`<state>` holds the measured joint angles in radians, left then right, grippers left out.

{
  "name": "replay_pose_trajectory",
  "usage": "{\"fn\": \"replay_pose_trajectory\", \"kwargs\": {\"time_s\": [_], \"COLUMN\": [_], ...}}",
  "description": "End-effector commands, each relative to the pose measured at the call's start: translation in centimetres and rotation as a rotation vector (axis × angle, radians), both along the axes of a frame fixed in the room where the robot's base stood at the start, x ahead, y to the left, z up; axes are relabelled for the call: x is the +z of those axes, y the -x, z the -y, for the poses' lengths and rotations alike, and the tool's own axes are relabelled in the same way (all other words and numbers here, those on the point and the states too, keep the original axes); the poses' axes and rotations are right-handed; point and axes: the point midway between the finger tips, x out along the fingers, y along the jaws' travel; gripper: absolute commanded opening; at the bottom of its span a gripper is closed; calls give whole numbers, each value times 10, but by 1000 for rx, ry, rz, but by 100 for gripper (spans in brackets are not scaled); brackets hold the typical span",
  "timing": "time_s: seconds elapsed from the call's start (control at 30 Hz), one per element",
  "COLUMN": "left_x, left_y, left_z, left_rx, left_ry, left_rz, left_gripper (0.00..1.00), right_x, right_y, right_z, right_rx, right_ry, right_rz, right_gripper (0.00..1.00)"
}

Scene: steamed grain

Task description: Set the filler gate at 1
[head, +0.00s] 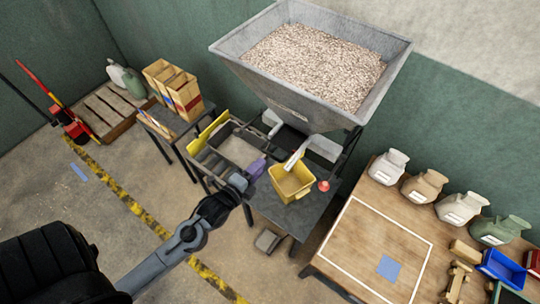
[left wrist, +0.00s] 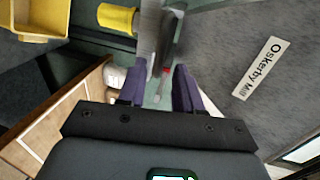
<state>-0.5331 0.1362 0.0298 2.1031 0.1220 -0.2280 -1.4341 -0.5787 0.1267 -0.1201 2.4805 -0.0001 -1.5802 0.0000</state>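The large grey hopper (head: 225,53) is full of pale grain. Below it, a light plate with a red mark (head: 291,160), apparently part of the filler gate, stands over a yellow bin (head: 305,192). My left gripper (head: 259,168) has purple fingers and is just left of this plate in the head view. In the left wrist view its fingers (left wrist: 158,88) are spread, with a gap between them. A grey upright plate (left wrist: 149,35) and a thin dark part with a red tip appear beyond the gap. No contact is visible. The gate's scale numbers cannot be read. My right gripper is out of view.
A red button (head: 323,186) stands right of the yellow bin. The hopper's label (left wrist: 259,69) reads "Oskerby Mill". A wooden table (head: 365,210) with several sacks and a blue tray (head: 501,268) is at the right.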

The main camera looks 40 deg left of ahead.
Motion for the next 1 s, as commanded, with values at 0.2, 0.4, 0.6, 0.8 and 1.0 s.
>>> {"fn": "replay_pose_trajectory", "kwargs": {"time_s": [0.2,0.4,0.6,0.8,1.0], "left_x": [-5,-12,-15,-16,-16], "left_y": [-37,-61,-73,-75,-75], "left_z": [-4,-6,-7,-8,-8], "left_rx": [0,1,-1,-1,-1], "left_ry": [1,2,1,1,1], "left_rz": [2,0,0,0,0], "left_gripper": [34,34,34,34,24], "right_x": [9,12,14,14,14], "right_y": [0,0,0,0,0], "right_z": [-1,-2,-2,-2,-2], "right_rx": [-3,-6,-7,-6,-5], "right_ry": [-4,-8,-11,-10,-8], "right_rz": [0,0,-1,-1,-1], "right_gripper": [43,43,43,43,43]}}
